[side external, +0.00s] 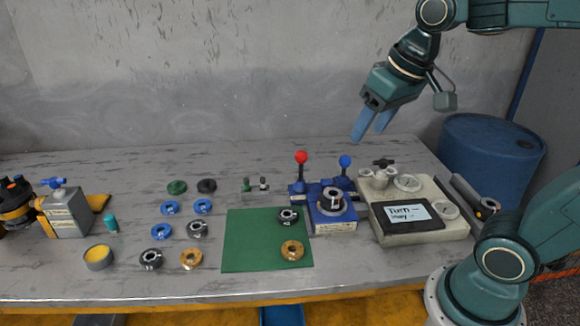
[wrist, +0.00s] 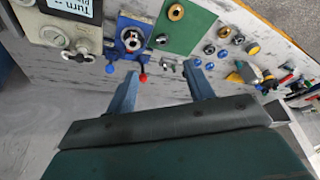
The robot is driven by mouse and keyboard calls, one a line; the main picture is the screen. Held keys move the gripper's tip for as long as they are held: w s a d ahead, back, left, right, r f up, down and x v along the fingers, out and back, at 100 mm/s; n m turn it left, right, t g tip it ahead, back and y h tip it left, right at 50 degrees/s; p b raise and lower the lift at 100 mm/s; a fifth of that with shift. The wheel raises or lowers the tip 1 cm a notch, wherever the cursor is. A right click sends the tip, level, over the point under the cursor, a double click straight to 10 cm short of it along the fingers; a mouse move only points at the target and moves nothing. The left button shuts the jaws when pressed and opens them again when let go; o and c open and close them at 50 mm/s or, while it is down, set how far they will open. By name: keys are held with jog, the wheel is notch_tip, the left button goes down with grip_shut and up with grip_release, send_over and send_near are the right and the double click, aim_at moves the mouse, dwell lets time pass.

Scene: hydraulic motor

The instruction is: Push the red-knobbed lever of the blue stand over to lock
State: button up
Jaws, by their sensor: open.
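The blue stand (side external: 335,226) sits on the table right of the green mat, with a dark metal ring part (side external: 332,198) on top. The red-knobbed lever (side external: 301,158) stands about upright at its back left. A blue-knobbed lever (side external: 345,161) stands at its back right. My gripper (side external: 368,132) is open and empty, above and behind the stand, apart from both levers. In the wrist view the blue stand (wrist: 122,47) and red knob (wrist: 143,78) show beyond my open gripper (wrist: 162,70), the knob near the left finger in the picture.
A beige unit with a "Turn" screen (side external: 407,214) stands right of the stand. The green mat (side external: 250,240) holds two ring parts. Several rings and small parts lie left of it. A grey box with a blue handle (side external: 66,212) is far left. A concrete wall (side external: 200,70) rises behind.

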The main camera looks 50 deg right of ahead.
jog(key=w+d+m+g, duration=0.1)
jog(key=w+d+m, duration=0.15)
jog(key=w, duration=0.45)
jog(key=m+g, duration=0.3)
jog(key=m, duration=0.1)
send_over(301, 157)
jog(key=d, duration=0.1)
jog(key=f, duration=1.4)
jog(key=shift+w+f, duration=0.35)
jog(key=shift+f, duration=0.05)
jog(key=shift+w+d+f+m, duration=0.15)
jog(key=shift+d+f+m, duration=0.1)
jog(key=shift+f, duration=0.05)
jog(key=shift+f, duration=0.2)
jog(key=shift+f, duration=4.3)
